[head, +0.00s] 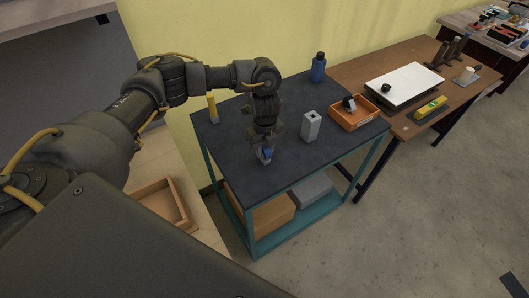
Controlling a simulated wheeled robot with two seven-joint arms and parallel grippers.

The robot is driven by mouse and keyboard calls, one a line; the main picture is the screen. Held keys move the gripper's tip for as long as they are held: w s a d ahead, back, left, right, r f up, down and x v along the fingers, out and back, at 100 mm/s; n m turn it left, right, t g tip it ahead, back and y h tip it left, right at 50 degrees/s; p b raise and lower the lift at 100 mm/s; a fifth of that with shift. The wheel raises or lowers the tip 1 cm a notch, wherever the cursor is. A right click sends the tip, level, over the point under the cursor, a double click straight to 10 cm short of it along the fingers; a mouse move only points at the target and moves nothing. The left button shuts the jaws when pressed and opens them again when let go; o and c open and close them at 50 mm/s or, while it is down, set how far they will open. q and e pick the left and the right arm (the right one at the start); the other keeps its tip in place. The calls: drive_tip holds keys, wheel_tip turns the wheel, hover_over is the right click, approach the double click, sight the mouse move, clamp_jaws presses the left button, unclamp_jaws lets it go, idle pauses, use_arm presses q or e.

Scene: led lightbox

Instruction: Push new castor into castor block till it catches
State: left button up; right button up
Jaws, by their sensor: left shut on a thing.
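My left gripper (264,146) points down over the dark top of the teal-framed cart. It is shut on a small grey and blue piece (266,155), which looks like the new castor; the fingers hide part of it. The piece is close to the cart top, and I cannot tell whether it touches. The castor block (311,126) is a grey upright block with a dark hole in its top. It stands on the cart to the right of my left gripper, apart from it. My right gripper is not in view.
An orange tray (345,124) holding a black and white castor (349,103) sits at the cart's right edge. A blue bottle (318,68) and a yellow upright object (212,108) stand towards the back. A brown table (405,130) with a white panel (404,83) adjoins on the right.

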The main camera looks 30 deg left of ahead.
use_arm(q)
drive_tip(key=o, duration=0.6)
drive_tip(key=shift+w+d+f, duration=0.1)
drive_tip(key=shift+c, duration=1.3)
clamp_jaws()
drive_tip(key=shift+r+p, duration=1.25)
drive_tip(key=shift+r, duration=0.15)
drive_tip(key=shift+r, duration=0.1)
wheel_tip(320, 180, up, 3)
drive_tip(key=p, duration=0.3)
